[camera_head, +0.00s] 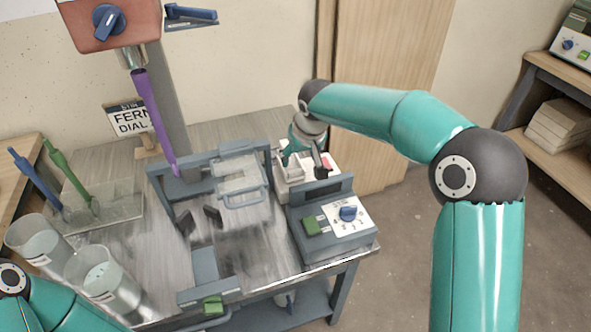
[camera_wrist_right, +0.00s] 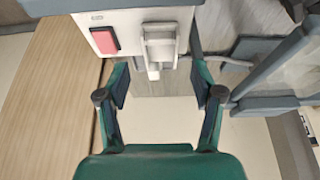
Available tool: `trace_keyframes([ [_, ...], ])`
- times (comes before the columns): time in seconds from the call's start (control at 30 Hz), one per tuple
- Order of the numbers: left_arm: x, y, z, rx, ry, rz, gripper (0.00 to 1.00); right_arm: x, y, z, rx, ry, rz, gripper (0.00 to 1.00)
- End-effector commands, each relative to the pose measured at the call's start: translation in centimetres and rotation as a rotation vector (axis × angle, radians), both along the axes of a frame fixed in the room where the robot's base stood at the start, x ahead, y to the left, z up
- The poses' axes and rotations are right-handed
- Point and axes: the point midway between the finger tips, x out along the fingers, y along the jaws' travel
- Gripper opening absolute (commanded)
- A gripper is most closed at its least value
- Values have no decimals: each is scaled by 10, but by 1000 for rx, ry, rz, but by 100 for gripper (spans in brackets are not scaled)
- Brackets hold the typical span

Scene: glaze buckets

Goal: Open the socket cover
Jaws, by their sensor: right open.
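The socket box (camera_head: 284,190) is a pale block at the back right of the metal table, behind a grey control box. In the right wrist view its pale front (camera_wrist_right: 97,22) carries a red switch (camera_wrist_right: 103,40). Beside the switch is the light grey socket cover (camera_wrist_right: 160,42), with a small tab at its lower end; it appears closed. My right gripper (camera_head: 304,160) is over the box. In the wrist view the gripper (camera_wrist_right: 160,83) is open and empty, its fingers either side of the tab's line, with no clear contact. My left gripper is out of view.
The control box (camera_head: 335,228) has a green button and blue knob. A grey frame with a clear guard (camera_head: 240,178) stands left of the socket. Two clear buckets (camera_head: 100,270) are at the front left. A purple stirrer (camera_head: 153,120) hangs above the table.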

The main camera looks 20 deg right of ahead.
Motion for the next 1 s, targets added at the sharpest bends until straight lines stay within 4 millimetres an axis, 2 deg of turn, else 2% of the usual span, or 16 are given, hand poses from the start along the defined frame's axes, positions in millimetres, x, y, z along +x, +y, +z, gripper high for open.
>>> trace_keyframes([
  [0.03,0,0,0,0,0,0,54,4,0,-12,-1,4,0,67],
  [0.2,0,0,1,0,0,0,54,18,1,-45,0,4,0,67],
  [0.4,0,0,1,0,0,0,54,29,1,-71,0,1,1,67],
  [0.6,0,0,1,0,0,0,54,34,2,-81,0,0,1,67],
  [0.87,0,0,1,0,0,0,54,34,2,-81,0,-1,1,67],
  [1.0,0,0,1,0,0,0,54,34,2,-81,0,-1,1,43],
])
